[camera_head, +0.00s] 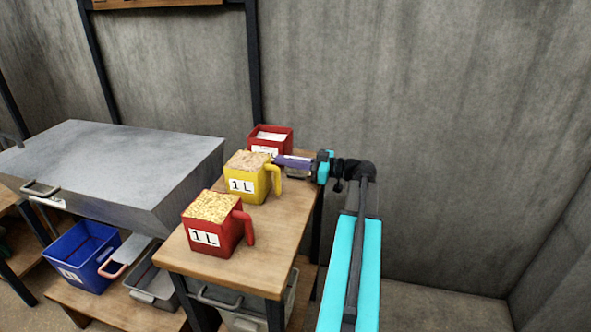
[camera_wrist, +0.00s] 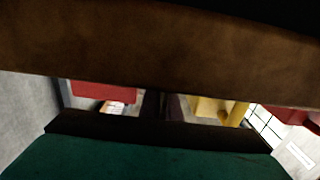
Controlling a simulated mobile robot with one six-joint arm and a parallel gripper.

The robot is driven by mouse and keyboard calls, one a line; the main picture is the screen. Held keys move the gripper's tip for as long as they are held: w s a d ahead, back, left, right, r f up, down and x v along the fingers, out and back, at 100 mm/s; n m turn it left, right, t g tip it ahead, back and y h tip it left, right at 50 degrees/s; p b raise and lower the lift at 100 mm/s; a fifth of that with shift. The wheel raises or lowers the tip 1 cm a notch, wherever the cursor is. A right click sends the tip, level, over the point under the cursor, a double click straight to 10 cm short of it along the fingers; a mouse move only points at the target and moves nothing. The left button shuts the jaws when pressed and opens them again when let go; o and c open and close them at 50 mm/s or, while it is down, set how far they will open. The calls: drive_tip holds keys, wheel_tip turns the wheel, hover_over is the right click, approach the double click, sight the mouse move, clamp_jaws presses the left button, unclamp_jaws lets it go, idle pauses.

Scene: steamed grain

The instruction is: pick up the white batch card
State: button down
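No separate white batch card can be made out with certainty. A white surface (camera_head: 270,136) shows in the open top of the rear red container (camera_head: 284,146); I cannot tell whether it is a card or contents. My gripper (camera_head: 283,161) reaches in from the right at the table's back end, in front of that container and beside the yellow measure. In the wrist view, two dark fingers (camera_wrist: 163,107) show close together between the red container (camera_wrist: 100,90) and the yellow measure (camera_wrist: 208,106). A brown band covers the top of that view. Whether anything is between the fingers is unclear.
The yellow 1 L measure (camera_head: 246,168) and a red 1 L measure (camera_head: 212,226), both full of grain, stand on the wooden table (camera_head: 265,232). A large grey metal box (camera_head: 120,165) stands left. A blue bin (camera_head: 85,250) sits below it. A concrete wall is behind.

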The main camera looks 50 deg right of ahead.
drive_tip(key=shift+r, duration=0.15)
drive_tip(key=shift+s+d+r, duration=0.1)
drive_tip(key=shift+s+r, duration=0.1)
drive_tip(key=shift+r, duration=0.2)
wheel_tip(320, 180, up, 6)
drive_tip(key=shift+r, duration=0.1)
drive_tip(key=b+v, duration=0.1)
drive_tip(key=v, duration=1.8)
drive_tip(key=shift+s+d+b, duration=0.15)
drive_tip(key=shift+s+b, duration=0.1)
drive_tip(key=shift+b, duration=0.05)
